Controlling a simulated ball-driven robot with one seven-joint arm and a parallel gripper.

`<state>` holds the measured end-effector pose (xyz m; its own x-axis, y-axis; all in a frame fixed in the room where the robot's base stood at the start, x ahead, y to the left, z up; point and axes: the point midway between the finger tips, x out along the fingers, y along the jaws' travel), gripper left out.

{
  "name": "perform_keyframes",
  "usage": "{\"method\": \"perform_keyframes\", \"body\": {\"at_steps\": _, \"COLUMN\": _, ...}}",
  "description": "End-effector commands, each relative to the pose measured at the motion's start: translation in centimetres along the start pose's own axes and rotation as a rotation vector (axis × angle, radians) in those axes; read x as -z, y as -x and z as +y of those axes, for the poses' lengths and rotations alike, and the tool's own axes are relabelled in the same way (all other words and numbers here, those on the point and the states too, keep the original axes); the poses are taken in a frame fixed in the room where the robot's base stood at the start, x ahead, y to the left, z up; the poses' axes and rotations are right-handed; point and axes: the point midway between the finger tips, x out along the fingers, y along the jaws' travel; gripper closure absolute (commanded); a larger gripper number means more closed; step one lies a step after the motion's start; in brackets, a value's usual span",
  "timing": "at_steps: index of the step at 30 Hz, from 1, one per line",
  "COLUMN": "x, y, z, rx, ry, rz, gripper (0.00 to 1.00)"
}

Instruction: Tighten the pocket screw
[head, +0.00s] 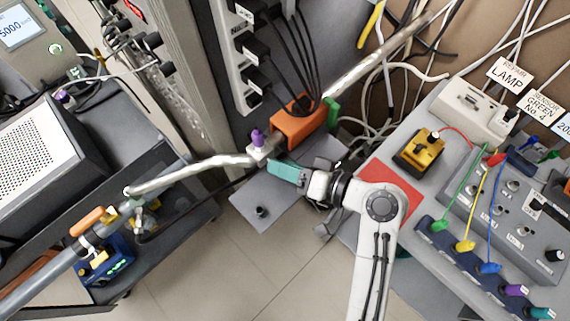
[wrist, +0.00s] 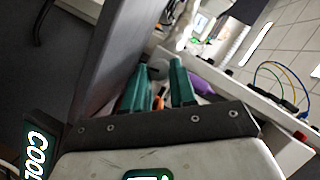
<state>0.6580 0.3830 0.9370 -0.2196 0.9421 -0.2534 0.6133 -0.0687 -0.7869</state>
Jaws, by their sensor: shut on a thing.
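My gripper (head: 271,168) has teal fingers and reaches left to the pale pocket fitting at the end of the metal tube (head: 195,170). A purple knob (head: 257,138) stands on this fitting, just above and left of the fingertips. In the wrist view my gripper (wrist: 160,75) has its two fingers a little apart, with a small grey round part (wrist: 157,71) between their tips. The fingers are shut on this part, which appears to be the pocket screw. Its shape is mostly hidden by the fingers. A purple thing shows to the right of the fingers in the wrist view.
An orange block (head: 300,122) with a tube stands close above my gripper. A grey plate (head: 262,212) lies below. A bench with a red mat (head: 388,187), a yellow box (head: 418,151) and plugged cables is at right. A dark cart stands at left.

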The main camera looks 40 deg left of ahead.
Motion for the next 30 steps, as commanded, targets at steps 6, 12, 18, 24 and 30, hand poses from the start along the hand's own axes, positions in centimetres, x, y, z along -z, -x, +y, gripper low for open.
{"method": "perform_keyframes", "body": {"at_steps": 6, "x": 0.02, "y": 0.05, "z": 0.09, "rx": 0.004, "ry": -0.014, "rz": 0.001, "gripper": 1.0}}
{"method": "perform_keyframes", "body": {"at_steps": 12, "x": 0.02, "y": 0.05, "z": 0.1, "rx": 0.004, "ry": -0.013, "rz": 0.001, "gripper": 1.0}}
{"method": "perform_keyframes", "body": {"at_steps": 18, "x": 0.01, "y": 0.04, "z": 0.09, "rx": 0.003, "ry": -0.013, "rz": 0.001, "gripper": 0.62}}
{"method": "perform_keyframes", "body": {"at_steps": 24, "x": -0.01, "y": 0.03, "z": 0.13, "rx": 0.002, "ry": -0.013, "rz": 0.001, "gripper": 0.48}}
{"method": "perform_keyframes", "body": {"at_steps": 30, "x": -0.04, "y": 0.03, "z": 0.22, "rx": 0.001, "ry": -0.013, "rz": 0.001, "gripper": 0.48}}
